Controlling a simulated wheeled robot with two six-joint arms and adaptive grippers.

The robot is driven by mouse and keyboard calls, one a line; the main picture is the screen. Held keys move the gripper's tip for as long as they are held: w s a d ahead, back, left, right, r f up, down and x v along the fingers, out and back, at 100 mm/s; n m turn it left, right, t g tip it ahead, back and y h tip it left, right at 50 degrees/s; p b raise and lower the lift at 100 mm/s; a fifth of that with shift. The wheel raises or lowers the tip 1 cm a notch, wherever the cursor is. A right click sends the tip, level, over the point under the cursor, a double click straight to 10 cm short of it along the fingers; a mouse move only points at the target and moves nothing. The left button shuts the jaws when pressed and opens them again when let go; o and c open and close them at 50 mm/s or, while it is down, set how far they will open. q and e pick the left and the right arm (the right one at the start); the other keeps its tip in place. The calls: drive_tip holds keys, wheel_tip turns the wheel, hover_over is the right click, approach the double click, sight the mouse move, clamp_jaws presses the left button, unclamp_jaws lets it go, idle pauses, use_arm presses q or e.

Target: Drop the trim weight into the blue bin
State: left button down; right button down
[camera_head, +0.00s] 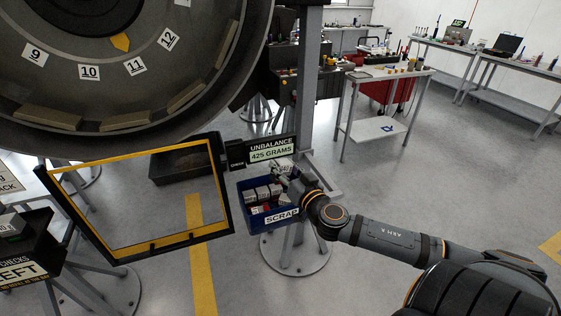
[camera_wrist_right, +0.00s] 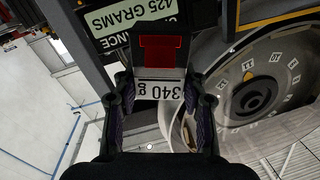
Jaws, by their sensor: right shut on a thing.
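The blue bin (camera_head: 281,218), marked SCRAP, stands on a round-footed stand and has several grey and white blocks with a bit of red inside. My right gripper (camera_head: 287,174) is at the bin's back right rim, seen from above. It is shut on the trim weight (camera_head: 281,163), which looks pale and small there. My left gripper is not in view.
An UNBALANCE sign (camera_head: 270,150) reading 425 GRAMS stands just behind the bin, beside a grey post (camera_head: 309,90). A yellow-edged frame (camera_head: 150,200) stands left of the bin. The large numbered fan ring (camera_head: 130,120) hangs at upper left. Floor at right is open.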

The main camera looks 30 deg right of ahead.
drive_tip(key=w+d+f+m+h+b, duration=0.1)
drive_tip(key=w+d+f+h+b, duration=0.1)
drive_tip(key=w+f+b, duration=0.3)
wheel_tip(320, 180, down, 2)
drive_tip(key=shift+w+d+f+b, duration=0.25)
drive_tip(key=shift+w+d+b, duration=0.15)
drive_tip(key=shift+b, duration=0.25)
drive_tip(key=c, duration=0.7)
unclamp_jaws()
drive_tip(key=shift+a, duration=0.1)
drive_tip(key=shift+o, duration=0.2)
drive_tip(key=shift+g+h, duration=0.3)
drive_tip(key=v, duration=1.2)
drive_tip(key=shift+s, duration=0.1)
